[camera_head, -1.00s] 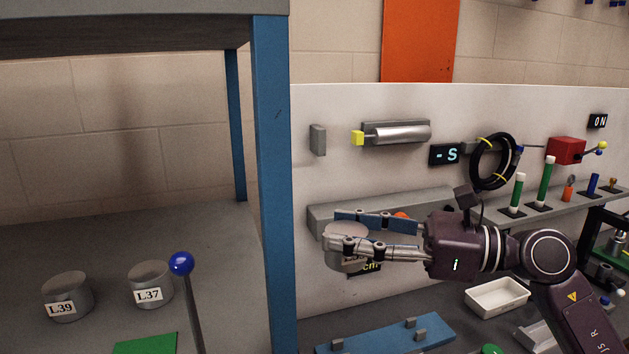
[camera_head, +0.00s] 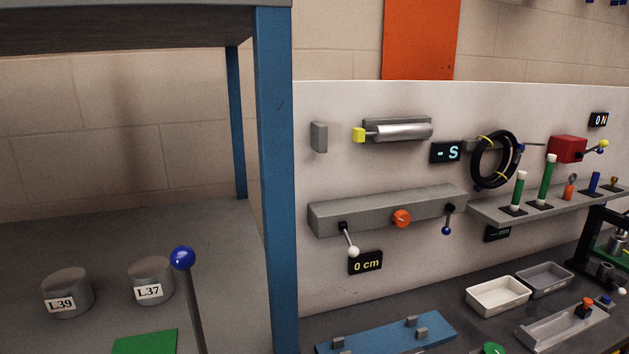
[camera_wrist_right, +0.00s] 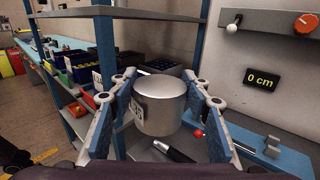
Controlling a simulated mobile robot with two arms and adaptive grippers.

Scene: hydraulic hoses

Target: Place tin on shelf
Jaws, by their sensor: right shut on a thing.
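My right gripper (camera_wrist_right: 160,78) is shut on a grey metal tin (camera_wrist_right: 160,108) in the right wrist view, one blue-padded finger on each side. The tin is upright. In the head view neither gripper shows. There, two similar grey tins, labelled L39 (camera_head: 66,292) and L37 (camera_head: 151,281), stand side by side on a grey surface (camera_head: 215,225) at the left, behind a blue post (camera_head: 277,180). Shelving with a blue post (camera_wrist_right: 104,50) shows in the right wrist view.
A blue-knobbed lever (camera_head: 183,258) stands in front of L37, beside a green pad (camera_head: 145,342). Right of the post, a white wall panel (camera_head: 345,100) carries levers and displays above a dark bench. A white tray (camera_head: 498,293) sits there. Bins (camera_wrist_right: 80,65) fill shelving in the right wrist view.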

